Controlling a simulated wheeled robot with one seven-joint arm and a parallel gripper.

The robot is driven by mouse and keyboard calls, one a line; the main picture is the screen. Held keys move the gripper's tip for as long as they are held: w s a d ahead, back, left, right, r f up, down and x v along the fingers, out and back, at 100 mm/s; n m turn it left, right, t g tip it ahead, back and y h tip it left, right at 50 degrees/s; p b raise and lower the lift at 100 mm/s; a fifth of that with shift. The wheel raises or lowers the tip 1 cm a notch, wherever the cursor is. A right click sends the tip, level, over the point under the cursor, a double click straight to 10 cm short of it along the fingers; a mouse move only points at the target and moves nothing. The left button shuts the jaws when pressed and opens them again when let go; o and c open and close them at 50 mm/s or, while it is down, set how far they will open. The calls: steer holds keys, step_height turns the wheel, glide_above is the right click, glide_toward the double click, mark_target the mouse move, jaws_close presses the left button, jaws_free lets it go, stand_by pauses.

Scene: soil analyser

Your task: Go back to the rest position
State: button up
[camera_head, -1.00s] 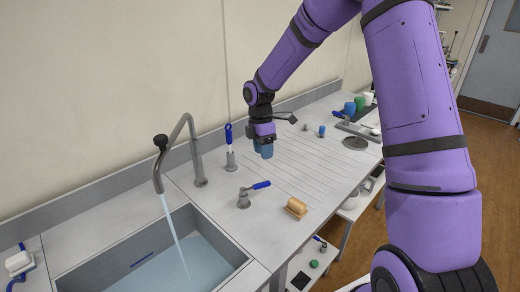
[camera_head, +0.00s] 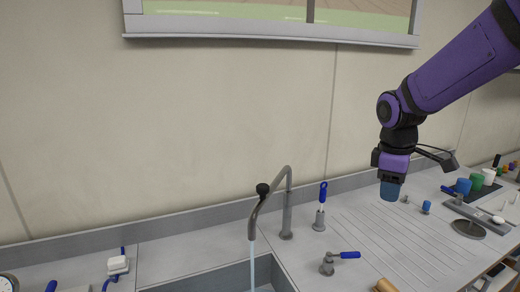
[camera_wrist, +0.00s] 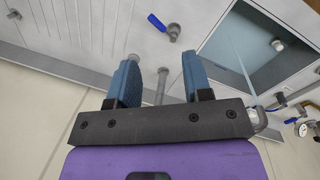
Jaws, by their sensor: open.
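My gripper (camera_head: 392,190) hangs at the end of the purple arm, pointing down over the ribbed drainboard (camera_head: 385,235) in the head view. In the wrist view its two blue fingers stand apart with nothing held between them, so the gripper (camera_wrist: 160,75) is open and empty. In the head view the blue fingers overlap each other and the gap between them is hidden.
Water runs from the grey tap (camera_head: 287,205) into the sink (camera_head: 215,280). A blue-handled upright fitting (camera_head: 320,208), a blue-levered valve (camera_head: 328,264) and a tan block (camera_head: 385,286) stand nearby. Blue, green and white cups (camera_head: 476,181) stand at the right.

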steer(key=s+r+m+t, duration=0.2)
steer(key=s+r+m, duration=0.2)
steer(key=s, duration=0.6)
steer(key=s+r+m+t+y, duration=0.1)
steer(key=s+r+m, duration=0.3)
steer(key=s, duration=0.7)
steer(key=m+t, duration=0.1)
steer(key=m, duration=0.1)
steer(key=shift+s+d+r+m+t, duration=0.2)
steer(key=shift+s+d+m+t, duration=0.1)
steer(key=shift+d+m, duration=0.1)
stand_by(5.3)
